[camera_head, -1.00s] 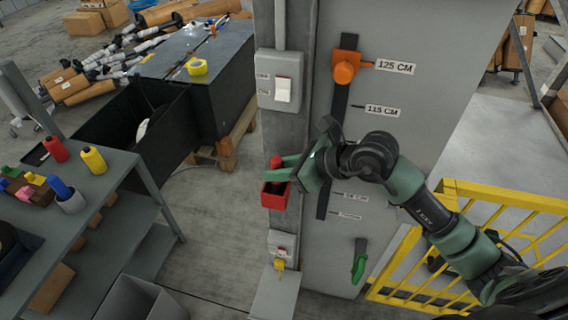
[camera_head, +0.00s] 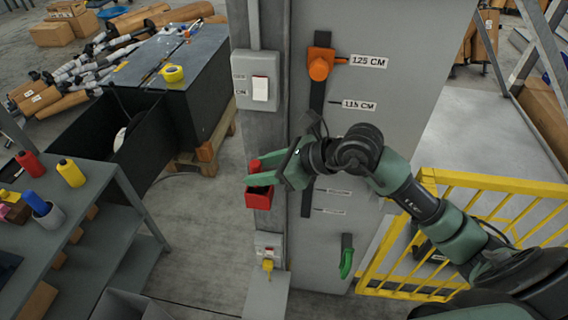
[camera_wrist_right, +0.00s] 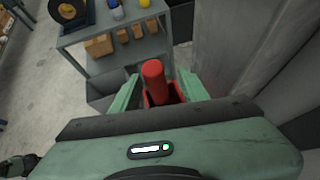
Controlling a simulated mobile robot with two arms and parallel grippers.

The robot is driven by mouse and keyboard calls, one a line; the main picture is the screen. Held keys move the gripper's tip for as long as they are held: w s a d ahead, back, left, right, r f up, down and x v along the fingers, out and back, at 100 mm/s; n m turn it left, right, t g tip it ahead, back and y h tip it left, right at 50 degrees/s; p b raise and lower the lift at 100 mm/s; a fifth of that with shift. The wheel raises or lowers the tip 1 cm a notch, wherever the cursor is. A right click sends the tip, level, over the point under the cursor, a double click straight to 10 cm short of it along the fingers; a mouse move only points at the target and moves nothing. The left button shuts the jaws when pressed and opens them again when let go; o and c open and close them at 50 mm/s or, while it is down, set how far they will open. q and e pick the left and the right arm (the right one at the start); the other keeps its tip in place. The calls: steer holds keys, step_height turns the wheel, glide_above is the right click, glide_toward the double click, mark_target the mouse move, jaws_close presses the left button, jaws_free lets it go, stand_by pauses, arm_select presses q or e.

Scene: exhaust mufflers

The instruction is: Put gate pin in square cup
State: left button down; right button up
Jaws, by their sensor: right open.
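The red pin (camera_wrist_right: 153,82) is a round-ended cylinder. In the right wrist view it stands up from the red square cup (camera_wrist_right: 178,93), its lower end at the cup opening. In the head view the pin's top (camera_head: 255,166) shows just above the red cup (camera_head: 259,199), which is fixed to the grey column. My right gripper (camera_head: 262,171) is open at the cup. In the right wrist view its green fingers (camera_wrist_right: 157,95) are on either side of the pin, with gaps. How deep the pin sits is hidden. My left gripper is out of view.
A grey shelf (camera_head: 95,215) with bottles stands at the left. The panel holds an orange clamp (camera_head: 320,64) and a green handle (camera_head: 346,262). A switch box (camera_head: 257,80) is above the cup, a yellow-keyed box (camera_head: 268,250) below. A yellow railing (camera_head: 440,230) stands right.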

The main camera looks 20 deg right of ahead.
steer(key=b+v, duration=0.2)
steer(key=v, duration=0.8)
steer(key=shift+s+d+b, duration=0.15)
steer(key=shift+s+b, duration=0.1)
steer(key=shift+b, duration=0.1)
steer(key=shift+r, duration=0.15)
